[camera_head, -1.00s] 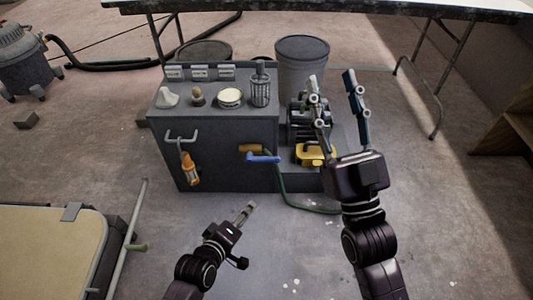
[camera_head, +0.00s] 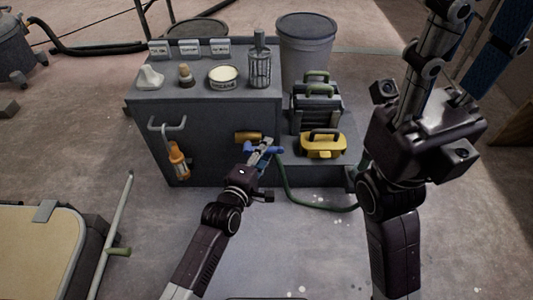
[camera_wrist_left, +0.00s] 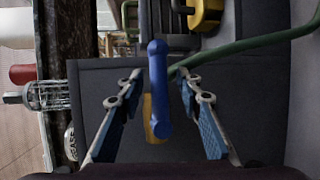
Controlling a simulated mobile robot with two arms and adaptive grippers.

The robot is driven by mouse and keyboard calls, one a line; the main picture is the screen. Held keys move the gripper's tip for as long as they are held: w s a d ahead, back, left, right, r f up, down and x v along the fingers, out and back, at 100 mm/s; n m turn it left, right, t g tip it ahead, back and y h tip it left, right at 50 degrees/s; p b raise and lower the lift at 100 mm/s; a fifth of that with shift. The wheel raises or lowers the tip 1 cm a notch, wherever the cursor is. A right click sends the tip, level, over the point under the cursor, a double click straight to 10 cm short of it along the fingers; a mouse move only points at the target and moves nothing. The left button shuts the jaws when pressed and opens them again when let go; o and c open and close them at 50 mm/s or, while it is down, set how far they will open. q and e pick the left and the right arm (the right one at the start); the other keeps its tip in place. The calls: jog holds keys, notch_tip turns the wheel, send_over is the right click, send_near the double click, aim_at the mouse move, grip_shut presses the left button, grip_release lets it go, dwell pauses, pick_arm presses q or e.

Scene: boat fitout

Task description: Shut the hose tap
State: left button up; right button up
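The hose tap has a brass body (camera_head: 248,136) on the front of the grey cabinet (camera_head: 222,165). Its blue lever (camera_head: 277,150) points right, across the cabinet front. In the left wrist view the blue lever (camera_wrist_left: 158,85) lies between my fingers, with the brass body (camera_wrist_left: 152,125) partly hidden behind it. My left gripper (camera_head: 264,149) is at the lever and open, with a gap on both sides in the left wrist view. My right gripper (camera_head: 478,45) is raised at the right, open and empty, its fingertips near or beyond the top edge.
A green hose (camera_head: 300,202) curves over the floor to the right. A yellow case (camera_head: 322,145) sits right of the tap. An orange lantern (camera_head: 178,160) hangs on the cabinet's left. A grease tin (camera_head: 223,77) and other items stand on top. The floor in front is clear.

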pick_arm(q)
jog(key=shift+w+d, duration=0.15)
jog(key=shift+w, duration=0.25)
jog(key=shift+c, duration=0.3)
grip_shut()
